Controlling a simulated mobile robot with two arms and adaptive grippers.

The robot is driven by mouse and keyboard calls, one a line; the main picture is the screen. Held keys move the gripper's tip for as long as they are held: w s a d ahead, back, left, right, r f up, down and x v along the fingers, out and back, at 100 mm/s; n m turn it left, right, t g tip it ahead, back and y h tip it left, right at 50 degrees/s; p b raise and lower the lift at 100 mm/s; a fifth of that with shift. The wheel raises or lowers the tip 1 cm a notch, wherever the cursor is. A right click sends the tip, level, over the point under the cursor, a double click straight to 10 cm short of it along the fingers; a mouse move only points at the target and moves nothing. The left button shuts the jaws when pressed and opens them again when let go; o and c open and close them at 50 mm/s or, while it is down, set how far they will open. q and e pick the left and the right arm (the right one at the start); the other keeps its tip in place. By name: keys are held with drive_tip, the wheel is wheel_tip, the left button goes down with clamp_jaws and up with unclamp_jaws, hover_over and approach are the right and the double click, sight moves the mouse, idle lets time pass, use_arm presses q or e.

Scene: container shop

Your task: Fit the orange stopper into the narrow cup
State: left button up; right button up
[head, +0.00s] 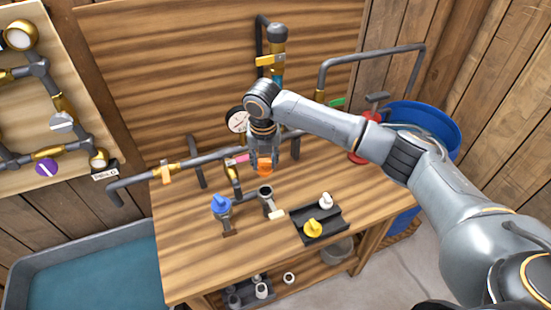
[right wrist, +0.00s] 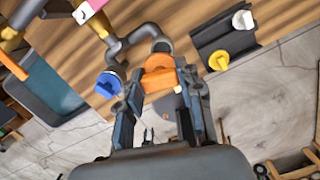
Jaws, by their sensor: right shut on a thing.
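My right gripper (head: 263,168) is shut on the orange stopper (head: 264,163) and holds it above the bench, just behind an open dark grey cup (head: 266,193) as the head view shows it. This open cup is likely the narrow cup; it stands on the bench at the end of a short pipe. In the right wrist view the orange stopper (right wrist: 158,74) sits between the fingers, and the cup's rim (right wrist: 161,45) shows just beyond it. The stopper appears apart from the cup. My left gripper is not in view.
A blue stopper (head: 221,204) sits on another pipe end left of the cup. A dark tray (head: 325,232) with a yellow stopper (head: 313,229) and a white stopper (head: 326,200) lies to the right. Pipes and a gauge (head: 237,120) stand behind. The bench's front left is clear.

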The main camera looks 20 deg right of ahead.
drive_tip(key=shift+f+b, duration=0.85)
drive_tip(key=shift+f, duration=0.05)
wheel_tip(320, 180, down, 4)
drive_tip(key=b, duration=0.4)
drive_tip(key=shift+f, duration=0.65)
drive_tip(key=shift+p, duration=0.3)
drive_tip(key=shift+p, duration=0.7)
